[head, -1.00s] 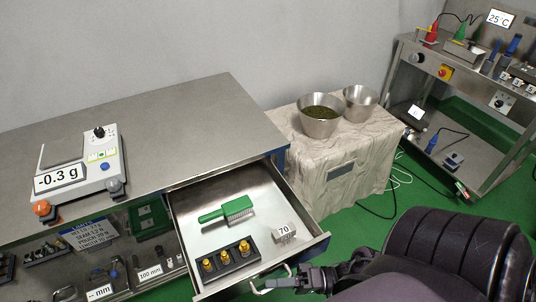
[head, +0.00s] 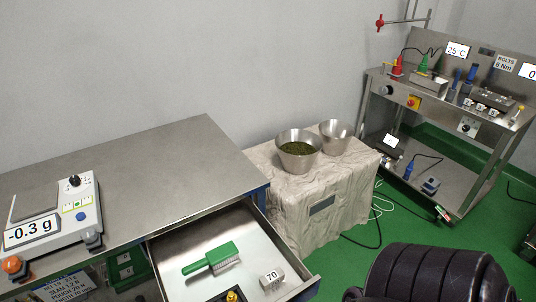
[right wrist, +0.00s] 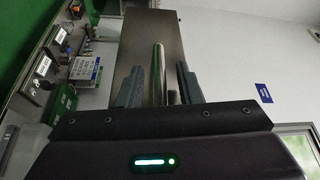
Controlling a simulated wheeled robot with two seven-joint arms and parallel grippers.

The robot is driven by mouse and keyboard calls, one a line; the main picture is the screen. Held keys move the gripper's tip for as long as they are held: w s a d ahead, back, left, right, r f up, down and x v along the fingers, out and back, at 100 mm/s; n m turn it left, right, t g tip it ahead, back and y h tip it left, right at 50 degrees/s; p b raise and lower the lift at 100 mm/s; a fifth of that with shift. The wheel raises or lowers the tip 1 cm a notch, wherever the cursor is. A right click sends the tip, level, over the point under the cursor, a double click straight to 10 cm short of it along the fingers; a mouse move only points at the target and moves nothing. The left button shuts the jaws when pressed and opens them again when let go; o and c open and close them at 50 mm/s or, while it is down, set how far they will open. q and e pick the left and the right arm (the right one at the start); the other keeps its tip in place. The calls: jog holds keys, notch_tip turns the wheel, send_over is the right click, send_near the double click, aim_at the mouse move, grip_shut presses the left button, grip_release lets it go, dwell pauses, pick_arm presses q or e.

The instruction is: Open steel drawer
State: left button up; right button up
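The steel drawer (head: 222,285) under the steel bench stands pulled out in the head view, its inside showing and its front cut off by the lower edge. It holds a green brush (head: 212,258) and a block marked 70 (head: 271,280). In the right wrist view, a shiny bar (right wrist: 158,75), which looks like the drawer's handle, lies between the two fingers of my right gripper (right wrist: 160,86). Gaps show on both sides of the bar, so the fingers look open around it. My right gripper is below the head view. My left gripper is in neither view.
A scale (head: 55,215) reading -0.3 g stands on the bench (head: 150,165). Right of the drawer, a cloth-covered stand (head: 322,195) carries two steel bowls, one with green leaves (head: 298,148). A steel workstation (head: 440,130) stands farther right. Green floor (head: 345,270) lies between.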

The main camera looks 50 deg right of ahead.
jog(key=b+v, duration=0.1)
jog(key=v, duration=0.6)
jog(key=shift+s+d, duration=0.2)
jog(key=shift+d, duration=0.15)
jog(key=shift+s, duration=0.1)
